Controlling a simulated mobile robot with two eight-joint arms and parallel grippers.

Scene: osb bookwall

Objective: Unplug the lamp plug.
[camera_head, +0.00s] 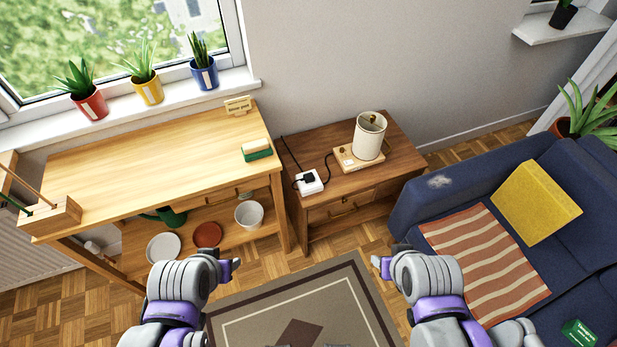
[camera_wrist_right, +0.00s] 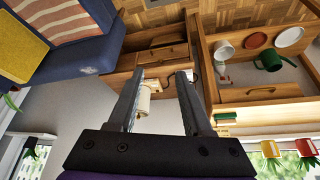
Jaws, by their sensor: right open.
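The black lamp plug (camera_head: 309,178) sits in a white socket block (camera_head: 309,186) at the left front of the small brown side table (camera_head: 335,185). A dark cord runs from the plug to the cream lamp (camera_head: 369,136) on its wooden base. The lamp also shows, upside down, between the fingers in the right wrist view (camera_wrist_right: 143,101); the plug is not clear there, near the right finger. My right gripper (camera_wrist_right: 160,76) is open and empty, apart from the table. My left gripper (camera_head: 232,267) is in front of the workbench; its fingers cannot be made out.
A wooden workbench (camera_head: 150,165) stands left of the side table, with a green-and-tan sponge-like block (camera_head: 257,150) on it and bowls and plates below. A blue sofa (camera_head: 455,190) stands to the right. The rug (camera_head: 300,305) in front is clear.

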